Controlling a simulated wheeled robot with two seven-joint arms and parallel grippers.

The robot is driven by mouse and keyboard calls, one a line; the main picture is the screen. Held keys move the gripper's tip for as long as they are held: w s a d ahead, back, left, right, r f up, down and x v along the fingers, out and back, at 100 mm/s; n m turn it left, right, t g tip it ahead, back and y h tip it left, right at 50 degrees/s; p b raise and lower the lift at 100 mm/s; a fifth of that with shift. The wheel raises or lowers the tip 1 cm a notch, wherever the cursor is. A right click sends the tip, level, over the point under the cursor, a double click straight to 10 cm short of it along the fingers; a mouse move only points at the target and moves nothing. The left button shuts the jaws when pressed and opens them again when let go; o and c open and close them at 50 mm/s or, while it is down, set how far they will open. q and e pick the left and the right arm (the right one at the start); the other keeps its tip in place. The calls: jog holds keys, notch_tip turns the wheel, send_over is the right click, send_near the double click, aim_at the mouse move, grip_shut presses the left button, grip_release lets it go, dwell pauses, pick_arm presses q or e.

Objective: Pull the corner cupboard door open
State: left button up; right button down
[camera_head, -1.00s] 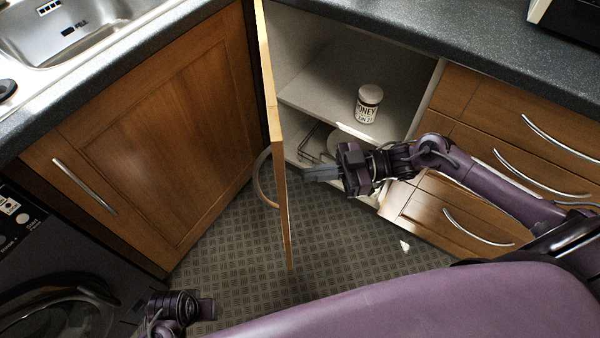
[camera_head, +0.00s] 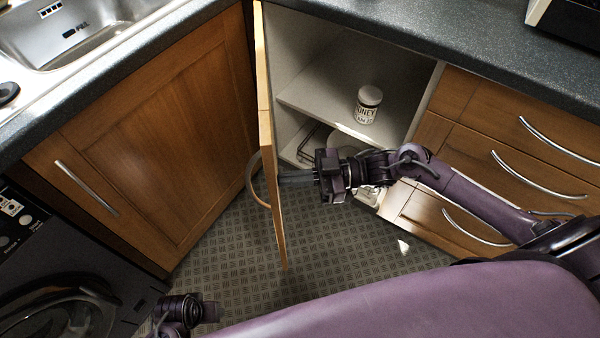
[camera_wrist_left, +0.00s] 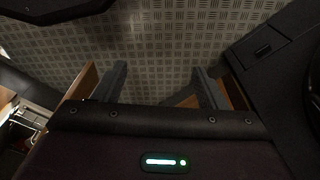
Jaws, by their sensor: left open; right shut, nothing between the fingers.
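The corner cupboard door (camera_head: 267,130) stands wide open, seen nearly edge-on in the head view. Its curved handle (camera_head: 256,182) is on the left face. My right gripper (camera_head: 284,179) is shut and empty, its fingertips at the inner right face of the door; whether they touch it I cannot tell. My left gripper (camera_head: 208,311) is low at the bottom left, away from the door. In the left wrist view its two fingers (camera_wrist_left: 160,84) are apart with nothing between them.
Drawers (camera_head: 500,150) with bar handles are to the right. A closed wooden door (camera_head: 160,140) and a dark appliance (camera_head: 60,285) are to the left. A wire rack (camera_head: 308,143) sits low in the cupboard. Patterned floor (camera_head: 235,260) is clear below the door.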

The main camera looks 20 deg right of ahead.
pick_arm(q)
jog(key=shift+s+a+f+p, duration=0.2)
jog(key=shift+f, duration=0.65)
jog(key=shift+s+a+f+p, duration=0.25)
jog(key=shift+f, duration=0.55)
jog(key=shift+s+a+f+p, duration=0.2)
jog(key=shift+f, duration=0.65)
pick_arm(e)
jog(key=w+a+m+t+h, duration=0.1)
jog(key=w+a+m+t, duration=0.1)
jog(key=a, duration=0.8)
jog(key=w+a+m+t+h, duration=0.1)
jog(key=w+a+t, duration=0.2)
jog(key=a, duration=0.7)
jog(key=shift+w+m+t, duration=0.3)
jog(key=shift+w+m, duration=0.1)
jog(key=shift+w, duration=0.75)
jog(key=shift+d, duration=0.1)
